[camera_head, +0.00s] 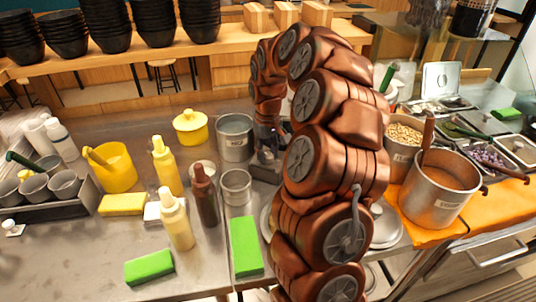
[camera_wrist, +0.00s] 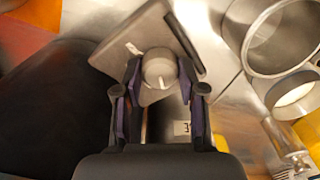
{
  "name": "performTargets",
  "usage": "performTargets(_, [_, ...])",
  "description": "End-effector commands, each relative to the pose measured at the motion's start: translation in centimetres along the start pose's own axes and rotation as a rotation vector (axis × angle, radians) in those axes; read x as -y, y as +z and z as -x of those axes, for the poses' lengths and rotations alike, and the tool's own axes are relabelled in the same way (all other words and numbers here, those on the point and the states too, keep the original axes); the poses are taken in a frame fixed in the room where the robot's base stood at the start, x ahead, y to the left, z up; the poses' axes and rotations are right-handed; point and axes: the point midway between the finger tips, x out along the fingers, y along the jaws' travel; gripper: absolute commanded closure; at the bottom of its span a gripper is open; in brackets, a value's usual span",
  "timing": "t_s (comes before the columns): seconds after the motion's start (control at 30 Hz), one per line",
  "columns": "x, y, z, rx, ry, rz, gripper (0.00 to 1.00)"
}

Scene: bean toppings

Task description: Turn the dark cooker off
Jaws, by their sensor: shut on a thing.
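In the wrist view a round grey knob (camera_wrist: 158,64) with a pale pointer line sits on a dark grey square-edged cooker panel (camera_wrist: 118,58). My gripper (camera_wrist: 159,78) has one finger on each side of the knob and is shut on it. The pointer line runs toward the bottom of the picture. In the head view my copper-coloured arm bends over the counter and hides most of the cooker; my gripper (camera_head: 268,140) is small and dark behind it. A label beside the knob is too cut off to read.
A metal pot (camera_head: 235,138) and a smaller metal cup (camera_head: 236,187) stand close left of my gripper. A large pot (camera_head: 437,193) stands right of my arm.

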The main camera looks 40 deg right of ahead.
Motion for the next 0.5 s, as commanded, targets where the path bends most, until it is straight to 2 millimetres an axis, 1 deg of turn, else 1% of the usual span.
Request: performTargets(0.5, [0.06, 0.08, -0.07, 0.004, -0.001, 0.031, 0.95])
